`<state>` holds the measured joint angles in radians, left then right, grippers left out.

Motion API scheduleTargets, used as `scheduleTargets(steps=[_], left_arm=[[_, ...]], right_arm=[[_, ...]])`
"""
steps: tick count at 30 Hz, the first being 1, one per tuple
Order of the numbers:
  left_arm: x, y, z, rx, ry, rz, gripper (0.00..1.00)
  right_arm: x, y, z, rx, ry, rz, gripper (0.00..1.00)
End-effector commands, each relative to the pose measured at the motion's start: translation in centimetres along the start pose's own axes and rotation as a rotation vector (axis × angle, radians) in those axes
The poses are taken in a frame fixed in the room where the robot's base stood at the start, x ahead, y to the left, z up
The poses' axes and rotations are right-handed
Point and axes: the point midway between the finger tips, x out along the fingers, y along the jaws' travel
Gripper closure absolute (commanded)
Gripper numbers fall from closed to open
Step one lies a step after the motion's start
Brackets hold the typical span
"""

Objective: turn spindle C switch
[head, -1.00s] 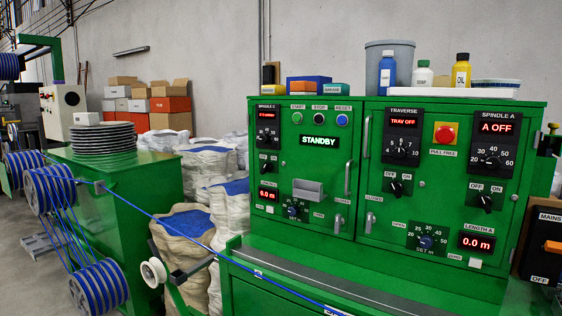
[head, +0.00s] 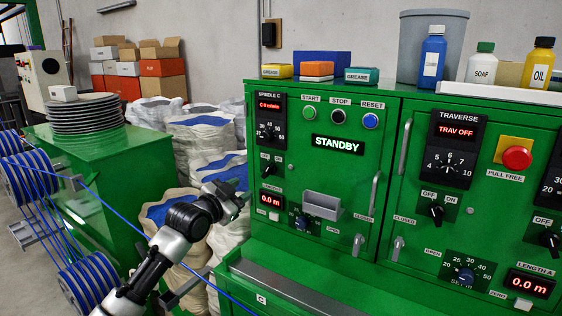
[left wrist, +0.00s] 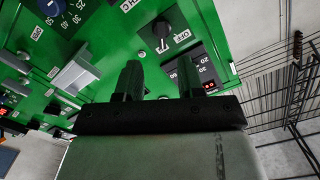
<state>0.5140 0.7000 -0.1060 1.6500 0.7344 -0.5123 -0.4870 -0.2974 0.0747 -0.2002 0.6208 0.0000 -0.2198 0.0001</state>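The spindle C switch (head: 267,169) is a small black knob on a dark plate with OFF and ON labels. It sits at the left edge of the green cabinet, below the spindle C dial (head: 269,132). My left gripper (head: 239,199) is in front of the cabinet, left of and below the switch. In the left wrist view the two dark fingers (left wrist: 158,82) stand apart with nothing between them. There the switch knob (left wrist: 163,29) shows beyond the gap, apart from the fingers. My right gripper is out of view.
The grey tray-like holder (head: 321,205) and a blue set knob (head: 302,223) are right of my left gripper. A blue cable (head: 122,213) runs past my left arm. Filled sacks (head: 205,140) stand behind it. A STANDBY display (head: 338,145) is lit.

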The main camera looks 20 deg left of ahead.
Motion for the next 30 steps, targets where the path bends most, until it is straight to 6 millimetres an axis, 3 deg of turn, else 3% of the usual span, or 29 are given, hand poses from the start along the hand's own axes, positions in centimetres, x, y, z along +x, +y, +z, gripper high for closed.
scheduleTargets(steps=[5, 21, 30], left_arm=[[0.7, -0.4, -1.0, 0.006, 0.014, 0.0, 0.62], [8.8, -0.3, -0.9, 0.004, 0.012, 0.0, 0.62], [10.6, -0.3, -0.9, 0.005, 0.012, -0.001, 0.62]], right_arm=[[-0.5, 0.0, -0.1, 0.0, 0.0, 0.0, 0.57], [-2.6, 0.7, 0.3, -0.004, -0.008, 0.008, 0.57], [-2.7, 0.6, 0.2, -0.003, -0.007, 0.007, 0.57]])
